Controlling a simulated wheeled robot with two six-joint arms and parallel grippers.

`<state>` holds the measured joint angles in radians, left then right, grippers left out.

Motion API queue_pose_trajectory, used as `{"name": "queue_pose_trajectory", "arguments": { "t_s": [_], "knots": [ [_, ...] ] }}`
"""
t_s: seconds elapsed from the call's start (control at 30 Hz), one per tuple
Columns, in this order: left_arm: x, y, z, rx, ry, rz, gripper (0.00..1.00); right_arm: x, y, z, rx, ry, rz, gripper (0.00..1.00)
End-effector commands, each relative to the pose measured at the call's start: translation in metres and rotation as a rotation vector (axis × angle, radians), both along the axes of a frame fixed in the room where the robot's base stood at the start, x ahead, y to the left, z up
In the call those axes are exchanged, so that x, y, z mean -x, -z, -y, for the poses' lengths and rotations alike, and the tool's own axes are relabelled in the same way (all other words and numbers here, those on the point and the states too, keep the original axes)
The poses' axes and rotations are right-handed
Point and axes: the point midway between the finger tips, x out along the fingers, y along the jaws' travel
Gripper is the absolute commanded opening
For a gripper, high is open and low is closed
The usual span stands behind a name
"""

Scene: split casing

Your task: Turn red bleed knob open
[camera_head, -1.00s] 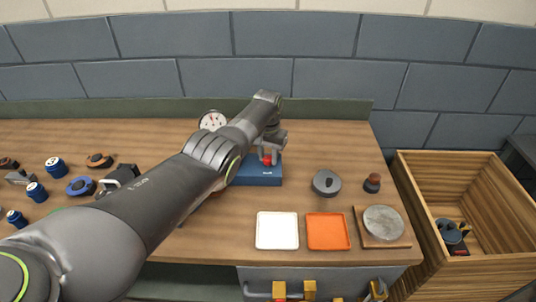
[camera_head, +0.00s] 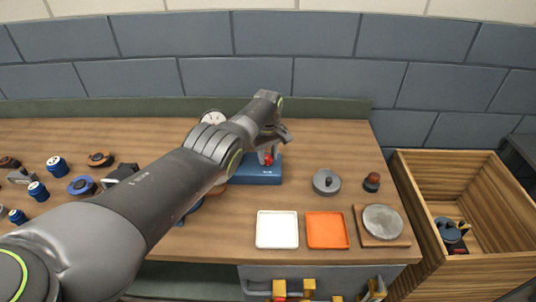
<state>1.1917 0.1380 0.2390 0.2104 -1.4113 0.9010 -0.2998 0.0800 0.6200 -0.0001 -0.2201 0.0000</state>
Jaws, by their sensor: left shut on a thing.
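The red bleed knob (camera_head: 268,158) sits on top of a blue block-shaped base (camera_head: 257,174) near the back middle of the bench. My left arm reaches in from the left, and its gripper (camera_head: 267,155) points down over the base, shut on the red knob. The fingers and arm cover part of the knob. A round white gauge (camera_head: 212,117) shows its top behind my arm. My right gripper is not in view.
A white tray (camera_head: 277,243) and an orange tray (camera_head: 327,244) lie at the front. A grey disc (camera_head: 382,222) on a wooden board, a grey lidded weight (camera_head: 326,182) and a brown knob (camera_head: 371,181) stand right. A wooden crate (camera_head: 482,276) is beyond. Several blue parts lie left.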

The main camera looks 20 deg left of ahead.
Motion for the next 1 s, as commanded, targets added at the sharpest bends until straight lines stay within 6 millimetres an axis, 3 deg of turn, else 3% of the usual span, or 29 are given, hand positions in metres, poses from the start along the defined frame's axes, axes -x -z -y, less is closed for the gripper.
{"name": "queue_pose_trajectory", "arguments": {
  "t_s": [0.6,1.0],
  "knots": [
    [-0.0020,-0.0031,-0.0006,0.000,-0.551,0.008,0.08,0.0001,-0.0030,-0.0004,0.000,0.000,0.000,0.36],
    [-0.0020,-0.0030,-0.0007,0.000,-0.740,0.008,0.08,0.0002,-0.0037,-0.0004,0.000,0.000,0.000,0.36]
  ]
}}
